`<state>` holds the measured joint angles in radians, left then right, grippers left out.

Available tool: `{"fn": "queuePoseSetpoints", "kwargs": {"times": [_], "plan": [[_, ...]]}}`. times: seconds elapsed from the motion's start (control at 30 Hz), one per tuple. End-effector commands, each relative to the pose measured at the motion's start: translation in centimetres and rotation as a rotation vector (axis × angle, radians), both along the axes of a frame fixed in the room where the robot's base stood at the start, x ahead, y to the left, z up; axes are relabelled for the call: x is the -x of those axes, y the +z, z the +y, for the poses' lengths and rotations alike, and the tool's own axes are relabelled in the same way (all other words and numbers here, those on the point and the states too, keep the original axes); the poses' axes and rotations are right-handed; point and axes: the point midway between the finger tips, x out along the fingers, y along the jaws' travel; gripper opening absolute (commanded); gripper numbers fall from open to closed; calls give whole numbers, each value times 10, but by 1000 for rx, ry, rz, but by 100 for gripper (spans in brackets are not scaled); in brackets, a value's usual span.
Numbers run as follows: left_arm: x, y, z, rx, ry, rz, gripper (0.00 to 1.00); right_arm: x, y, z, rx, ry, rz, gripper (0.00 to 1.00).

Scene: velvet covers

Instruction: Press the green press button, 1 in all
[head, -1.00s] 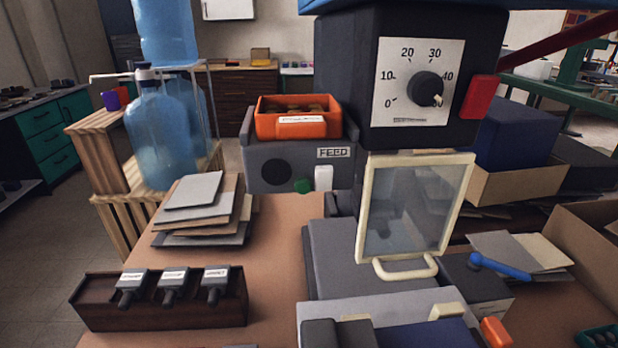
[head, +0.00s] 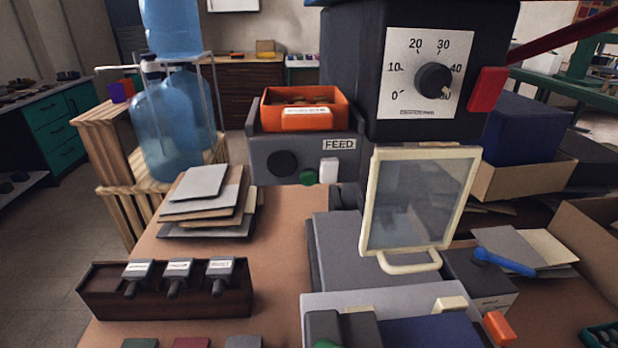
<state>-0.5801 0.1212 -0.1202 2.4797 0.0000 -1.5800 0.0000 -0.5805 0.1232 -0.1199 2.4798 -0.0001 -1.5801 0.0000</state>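A round green button (head: 308,177) is on the lower front of the grey box marked FEED (head: 345,158), between a dark round disc (head: 283,163) and a white switch-like block (head: 329,170). Another green piece (head: 325,345) just shows at the bottom edge on a dark grey block; most of it is cut off, and I cannot tell what it is. Neither of my grippers is in view.
A black machine with a dial (head: 433,80) and red handle stands right of the FEED box. A framed clear guard (head: 420,200) stands before it. Stacked sheets (head: 205,195) and a dark tool rack (head: 165,300) are at left. Brown tabletop between them is free.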

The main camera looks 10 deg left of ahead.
Motion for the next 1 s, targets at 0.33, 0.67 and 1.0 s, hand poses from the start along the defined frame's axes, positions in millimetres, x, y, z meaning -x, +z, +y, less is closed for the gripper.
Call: {"fn": "queuePoseSetpoints", "kwargs": {"times": [0.33, 0.67, 1.0], "plan": [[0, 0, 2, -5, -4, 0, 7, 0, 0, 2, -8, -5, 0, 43], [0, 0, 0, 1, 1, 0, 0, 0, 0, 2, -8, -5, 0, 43], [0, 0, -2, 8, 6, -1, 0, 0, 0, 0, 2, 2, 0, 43]]}}
